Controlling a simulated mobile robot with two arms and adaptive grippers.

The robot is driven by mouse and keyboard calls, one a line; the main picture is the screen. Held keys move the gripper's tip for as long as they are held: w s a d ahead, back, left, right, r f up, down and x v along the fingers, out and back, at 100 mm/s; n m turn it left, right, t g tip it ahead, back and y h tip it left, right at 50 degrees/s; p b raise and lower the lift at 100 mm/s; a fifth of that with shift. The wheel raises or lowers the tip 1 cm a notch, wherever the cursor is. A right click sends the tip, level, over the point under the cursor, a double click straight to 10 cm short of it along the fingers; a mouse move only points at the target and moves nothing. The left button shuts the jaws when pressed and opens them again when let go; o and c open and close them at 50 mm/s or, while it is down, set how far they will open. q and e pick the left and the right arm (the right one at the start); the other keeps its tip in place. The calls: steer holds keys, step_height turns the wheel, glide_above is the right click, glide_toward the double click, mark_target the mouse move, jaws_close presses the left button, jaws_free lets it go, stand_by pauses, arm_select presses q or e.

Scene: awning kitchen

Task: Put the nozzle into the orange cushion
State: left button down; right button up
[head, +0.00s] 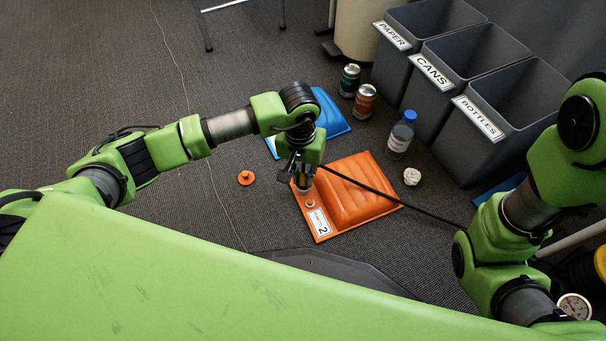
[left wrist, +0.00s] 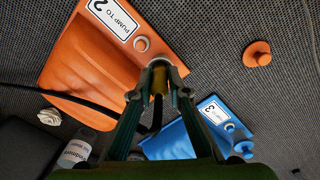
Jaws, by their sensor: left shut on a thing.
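The orange cushion (head: 362,198) lies flat on the carpet, its white "PUMP TO 2" label at the near left corner. Its round valve opening (left wrist: 141,44) shows uncovered beside that label. My left gripper (head: 303,179) points down over the cushion's left edge. It is shut on the nozzle (left wrist: 159,82), a brass-coloured piece with a pale tip, on the black hose (head: 400,202). The nozzle's tip appears beside the valve opening and apart from it; its exact height is unclear. My right gripper is out of view.
An orange cap (head: 246,178) lies on the carpet left of the cushion. A blue cushion (head: 330,115) lies behind. Cans (head: 365,100), a bottle (head: 401,134) and a crumpled white ball (head: 412,176) stand before the grey bins (head: 515,100).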

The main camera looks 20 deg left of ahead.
arm_select(q)
steer(key=shift+f, duration=0.1)
steer(key=c, duration=1.4)
jaws_free()
steer(key=shift+r+p, duration=2.8)
steer(key=shift+r, duration=1.25)
steer(key=shift+f, duration=0.1)
